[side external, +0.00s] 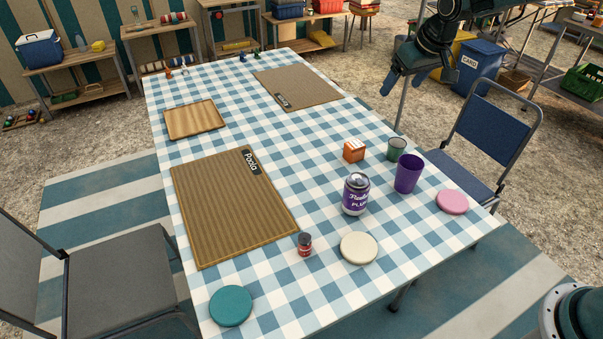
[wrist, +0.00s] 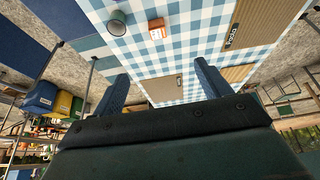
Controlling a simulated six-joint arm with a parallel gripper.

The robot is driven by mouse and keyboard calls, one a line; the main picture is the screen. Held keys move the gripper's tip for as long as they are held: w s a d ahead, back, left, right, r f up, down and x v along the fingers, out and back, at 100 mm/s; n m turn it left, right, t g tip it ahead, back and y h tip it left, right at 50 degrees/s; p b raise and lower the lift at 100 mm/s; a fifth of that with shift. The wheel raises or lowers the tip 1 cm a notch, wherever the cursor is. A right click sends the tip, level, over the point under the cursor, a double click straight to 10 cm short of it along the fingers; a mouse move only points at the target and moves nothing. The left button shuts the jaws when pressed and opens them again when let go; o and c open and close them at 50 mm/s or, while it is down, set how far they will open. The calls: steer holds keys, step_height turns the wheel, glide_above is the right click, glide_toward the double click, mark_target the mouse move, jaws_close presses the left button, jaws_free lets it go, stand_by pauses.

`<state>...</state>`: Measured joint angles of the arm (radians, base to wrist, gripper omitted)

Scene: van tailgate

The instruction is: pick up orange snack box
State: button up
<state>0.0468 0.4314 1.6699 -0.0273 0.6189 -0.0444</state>
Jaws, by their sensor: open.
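The orange snack box (side external: 354,152) is a small box with a pale top. It stands on the checked table, just left of a green cup (side external: 397,149). In the wrist view the orange snack box (wrist: 157,28) shows near the top, with the green cup (wrist: 117,23) to its left. My gripper (side external: 403,84) is at the upper right in the side view, clear of the box and near the table's far right side. In the wrist view its two blue fingers (wrist: 160,80) are wide apart with nothing held between them.
Brown mats (side external: 228,210) lie leftward. A blue chair (side external: 490,140) stands at the right edge.

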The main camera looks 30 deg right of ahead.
glide_toward(356, 144)
step_height(356, 144, up, 3)
steer(key=shift+s+d, duration=0.1)
steer(key=shift+s, duration=0.35)
steer(key=shift+f, duration=0.1)
steer(key=shift+x, duration=4.2)
steer(key=shift+f, duration=0.15)
steer(key=shift+a+x, duration=0.15)
steer(key=shift+x, duration=1.1)
steer(key=shift+a+x, duration=0.1)
steer(key=shift+x, duration=1.1)
steer(key=shift+s+f, duration=0.1)
steer(key=shift+s, duration=0.05)
steer(key=shift+c, duration=0.3)
steer(key=c, duration=1)
